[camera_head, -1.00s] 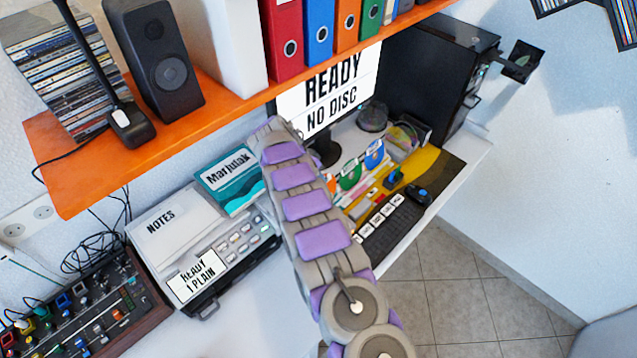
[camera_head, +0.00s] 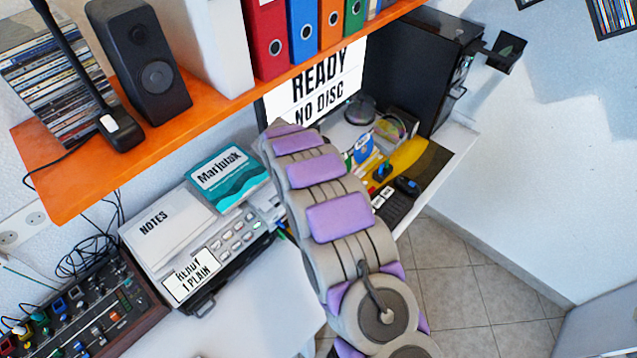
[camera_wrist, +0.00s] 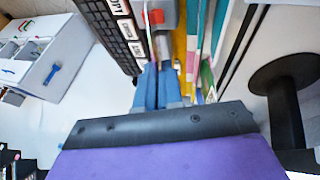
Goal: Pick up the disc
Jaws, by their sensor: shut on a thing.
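My gripper (camera_wrist: 160,88) shows in the wrist view as two blue fingers close together, shut on a thin thing between them. That thing is seen edge-on and barely shows, so I cannot tell for sure that it is a disc. A blue-labelled disc (camera_head: 364,148) stands upright in the row of discs and sleeves, just right of my arm. Colored sleeves (camera_wrist: 205,75) stand close to the right of my fingers in the wrist view.
A keyboard (camera_wrist: 115,35) lies left of my fingers. The monitor (camera_head: 318,85) reads "READY NO DISC". A black computer tower (camera_head: 415,75) stands right of it. An orange shelf (camera_head: 200,120) with binders and a speaker hangs above. A printer (camera_head: 190,240) stands left of my arm.

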